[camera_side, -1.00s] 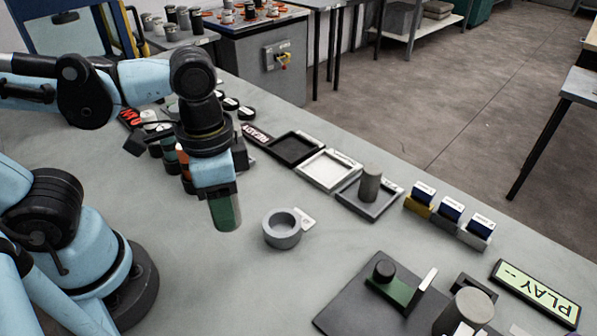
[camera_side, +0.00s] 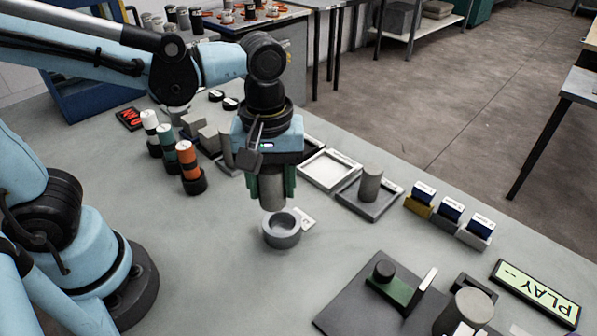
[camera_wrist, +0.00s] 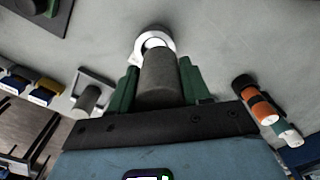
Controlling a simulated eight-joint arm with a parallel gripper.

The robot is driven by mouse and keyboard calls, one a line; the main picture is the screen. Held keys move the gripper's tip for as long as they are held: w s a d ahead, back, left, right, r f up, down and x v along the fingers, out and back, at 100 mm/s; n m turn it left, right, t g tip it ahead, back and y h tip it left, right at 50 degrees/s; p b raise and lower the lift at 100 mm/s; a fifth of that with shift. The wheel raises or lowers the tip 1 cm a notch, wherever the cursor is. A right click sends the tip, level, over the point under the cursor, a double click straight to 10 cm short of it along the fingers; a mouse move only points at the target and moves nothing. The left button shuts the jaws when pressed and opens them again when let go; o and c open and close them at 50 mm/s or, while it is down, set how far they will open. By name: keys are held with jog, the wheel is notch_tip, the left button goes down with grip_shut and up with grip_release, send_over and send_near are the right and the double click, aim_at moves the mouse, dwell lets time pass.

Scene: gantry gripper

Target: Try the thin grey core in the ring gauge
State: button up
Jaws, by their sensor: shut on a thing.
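My gripper (camera_side: 271,188) has its green fingers shut on a grey core (camera_side: 272,190), held upright. The core also shows in the wrist view (camera_wrist: 159,78), between the two green fingers. The ring gauge (camera_side: 282,232) is a grey ring with a small white tag, standing on the table.
A second grey core (camera_side: 370,184) stands in a grey tray (camera_side: 387,206) to the right, beside a white tray (camera_side: 327,172). Orange, green and white-topped plugs (camera_side: 189,165) stand left. A dark plate (camera_side: 352,312) with a green fixture lies front right, near the PLAY sign (camera_side: 535,291).

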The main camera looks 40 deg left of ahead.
aim_at(281, 205)
jog(key=w+n, duration=0.1)
jog(key=n, duration=0.2)
jog(key=shift+w+f, duration=0.3)
jog(key=shift+w, duration=0.1)
jog(key=shift+f, duration=0.15)
jog(key=shift+f, duration=2.45)
jog(key=shift+f, duration=0.6)
jog(key=o, duration=1.3)
jog(key=shift+r, duration=0.1)
notch_tip(281, 205, up, 12)
jog(key=shift+f, duration=0.1)
